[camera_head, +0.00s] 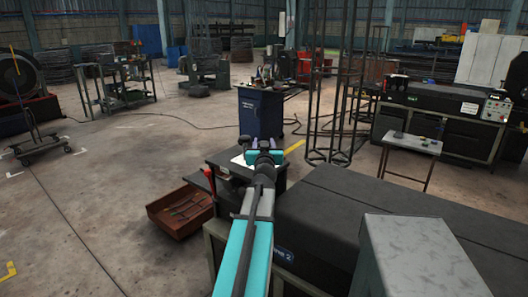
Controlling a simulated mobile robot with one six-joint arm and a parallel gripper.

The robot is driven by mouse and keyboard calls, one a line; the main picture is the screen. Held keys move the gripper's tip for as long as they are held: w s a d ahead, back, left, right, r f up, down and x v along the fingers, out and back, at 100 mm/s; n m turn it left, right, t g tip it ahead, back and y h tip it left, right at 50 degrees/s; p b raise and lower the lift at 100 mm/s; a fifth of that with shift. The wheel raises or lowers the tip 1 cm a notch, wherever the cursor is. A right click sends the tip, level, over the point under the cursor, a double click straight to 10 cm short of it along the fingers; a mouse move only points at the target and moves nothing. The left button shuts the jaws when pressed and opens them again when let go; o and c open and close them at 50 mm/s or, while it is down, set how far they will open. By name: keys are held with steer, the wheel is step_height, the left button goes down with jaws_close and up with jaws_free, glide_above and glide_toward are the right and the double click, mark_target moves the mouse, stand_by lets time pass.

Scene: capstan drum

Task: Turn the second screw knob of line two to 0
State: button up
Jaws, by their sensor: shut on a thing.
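My gripper (260,147) is at the far end of my teal and grey arm, over a small dark stand with a pale top. It is seen from behind and is small in the view. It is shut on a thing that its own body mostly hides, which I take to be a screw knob. I cannot make out its setting or a 0 mark. A blue label (283,254) on the side of the long dark machine (345,205) reads as line 2, partly covered by my arm. I cannot make out a row of knobs.
A rusty red bin (180,212) with tools lies left of the stand. A dark blue cabinet (261,112) stands beyond my gripper. A metal lattice frame (340,90) and a small table (410,145) are to the right. Open concrete floor lies at the left.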

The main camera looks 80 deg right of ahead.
steer(key=shift+s+f+n+t+y+b, duration=0.15)
steer(key=shift+n+t+b, duration=0.4)
steer(key=shift+b, duration=2)
steer(key=shift+f+n+t+y+b, duration=0.25)
steer(key=shift+t+b, duration=0.55)
steer(key=shift+b, duration=1.8)
steer(key=shift+s+f+n+t+y+b, duration=0.15)
steer(key=shift+n+t+b, duration=0.45)
steer(key=shift+b, duration=1.95)
steer(key=n+t+b, duration=0.1)
steer(key=b, duration=0.2)
steer(key=t+y+b, duration=0.1)
steer(key=t+b, duration=0.1)
steer(key=b, duration=0.1)
steer(key=shift+w+r+n+y, duration=0.15)
steer(key=shift+n+y, duration=0.1)
steer(key=shift+n, duration=0.15)
steer(key=shift+r+n+t+y+b, duration=0.15)
steer(key=shift+n+t+y+b, duration=0.45)
steer(key=shift+b, duration=0.5)
steer(key=shift+r+t, duration=0.15)
steer(key=shift+t, duration=0.1)
steer(key=o, duration=1.1)
steer(key=shift+c, duration=0.2)
steer(key=shift+a, duration=0.2)
steer(key=p+v, duration=0.2)
steer(key=v, duration=1.1)
steer(key=shift+s+a, duration=0.2)
steer(key=shift+s, duration=0.1)
